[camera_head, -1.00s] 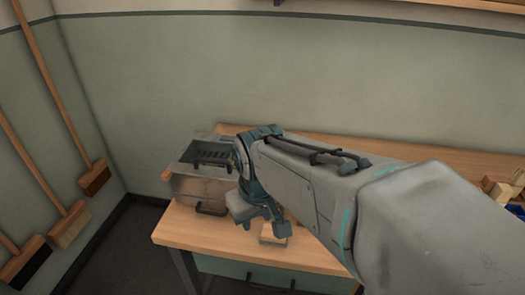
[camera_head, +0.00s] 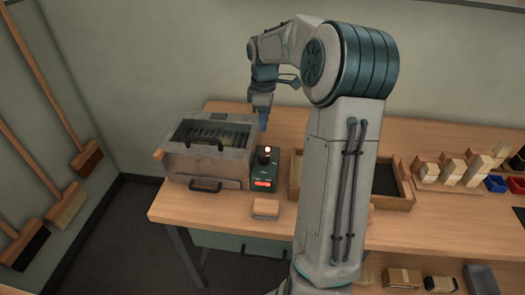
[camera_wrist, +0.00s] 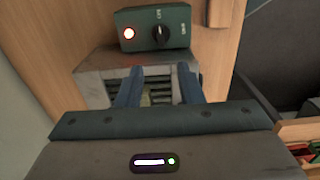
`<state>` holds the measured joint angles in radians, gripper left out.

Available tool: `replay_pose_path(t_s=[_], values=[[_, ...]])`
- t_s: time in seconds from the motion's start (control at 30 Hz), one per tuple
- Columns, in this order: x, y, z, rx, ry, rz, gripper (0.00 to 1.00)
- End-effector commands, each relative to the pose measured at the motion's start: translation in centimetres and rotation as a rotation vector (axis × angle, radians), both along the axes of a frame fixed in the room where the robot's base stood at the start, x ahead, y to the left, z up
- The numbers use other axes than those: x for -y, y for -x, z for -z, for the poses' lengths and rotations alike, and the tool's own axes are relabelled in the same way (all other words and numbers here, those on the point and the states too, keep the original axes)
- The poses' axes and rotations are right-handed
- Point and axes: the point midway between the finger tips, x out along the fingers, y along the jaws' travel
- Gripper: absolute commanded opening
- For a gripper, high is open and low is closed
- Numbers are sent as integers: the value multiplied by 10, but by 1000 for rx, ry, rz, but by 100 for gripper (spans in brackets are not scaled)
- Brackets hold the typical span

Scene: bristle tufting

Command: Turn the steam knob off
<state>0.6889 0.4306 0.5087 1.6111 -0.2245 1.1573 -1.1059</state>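The steam knob is a black round knob (camera_wrist: 161,34) on a dark green control box (camera_wrist: 128,16), with small labels around it that I cannot read for certain.
A small wooden block (camera_head: 265,207) lies on the table in front of the control box. A wooden tray (camera_head: 396,200) and several stepped blocks (camera_head: 455,170) stand to the right. Brooms (camera_head: 67,208) lean at the left wall.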

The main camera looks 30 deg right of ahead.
Motion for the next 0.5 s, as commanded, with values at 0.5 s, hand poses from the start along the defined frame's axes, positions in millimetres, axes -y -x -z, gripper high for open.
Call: replay_pose_path(t_s=[0.5], values=[[-1,1,95,-4,-3,-1,34]])
